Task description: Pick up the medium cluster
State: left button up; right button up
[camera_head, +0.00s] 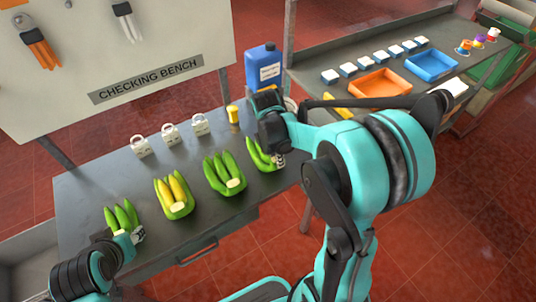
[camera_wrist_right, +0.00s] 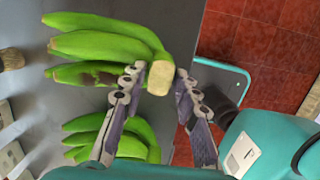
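Several banana clusters lie in a row on the grey bench. A green one (camera_head: 260,154) is at the right end, partly hidden by my right gripper (camera_head: 279,159). In the right wrist view its green fingers (camera_wrist_right: 100,45) show a brown patch, and its pale cut crown (camera_wrist_right: 160,77) sits between the fingertips of my right gripper (camera_wrist_right: 160,72). The fingers are apart, with a small gap on the right side. Another green cluster (camera_head: 225,174) and a yellow-green one (camera_head: 173,196) lie to the left. My left gripper (camera_head: 136,235) is by the crown of the leftmost green cluster (camera_head: 121,216); its opening is unclear. Which is medium is unclear.
Several white tags (camera_head: 170,134) and a yellow object (camera_head: 233,115) stand behind the clusters. A blue jug (camera_head: 263,68) is at the bench's back right. A second table holds an orange tray (camera_head: 380,83) and a blue tray (camera_head: 432,65).

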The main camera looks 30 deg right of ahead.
grip_shut()
jog(key=shift+r, duration=0.1)
